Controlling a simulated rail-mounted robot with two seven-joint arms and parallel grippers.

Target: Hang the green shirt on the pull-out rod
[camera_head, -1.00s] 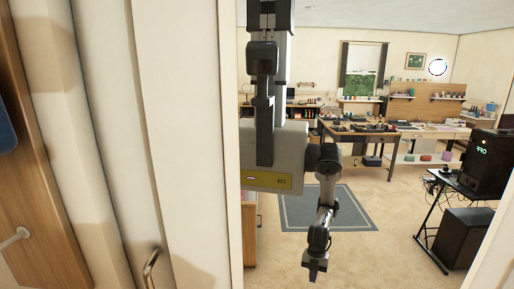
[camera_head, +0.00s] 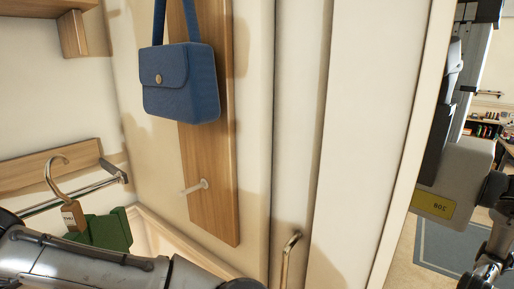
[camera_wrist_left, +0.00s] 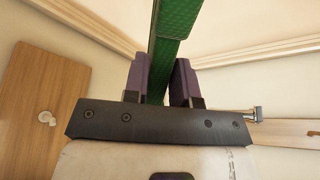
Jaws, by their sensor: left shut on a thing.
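In the left wrist view, my left gripper (camera_wrist_left: 161,78) is shut on a green strip of the shirt (camera_wrist_left: 172,35). The metal pull-out rod (camera_head: 95,187) passes behind the hanger. The hook's tip is above the rod's line; I cannot tell whether they touch. My left fingertips are hidden in the head view. My right arm is at the right edge, its fingertips out of frame.
A blue bag (camera_head: 180,85) hangs on a wooden panel (camera_head: 215,195) with a white peg (camera_head: 196,188) below it. A door handle (camera_head: 288,258) is at the bottom centre. A shelf (camera_head: 40,10) is at the upper left.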

